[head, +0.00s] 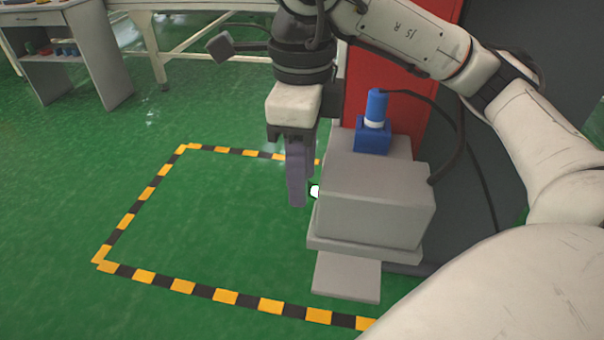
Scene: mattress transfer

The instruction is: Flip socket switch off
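A grey box (375,208) stands on the green floor, right of centre, with a blue socket and plug (373,125) on its raised back part. A small white piece with a reddish edge (315,191) shows at the box's left side; it may be the switch, and most of it is hidden from this angle. My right gripper (296,204) points down just left of the box, beside the white piece. Its fingers show together as one block, with nothing seen between them. I cannot tell whether they touch the white piece. My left gripper is out of view.
A red panel (388,95) and a dark cabinet stand behind the box. A black cable runs from the plug along the box's right side. Yellow-black tape (225,297) marks clear floor to the left. A workbench (70,50) is at the far left.

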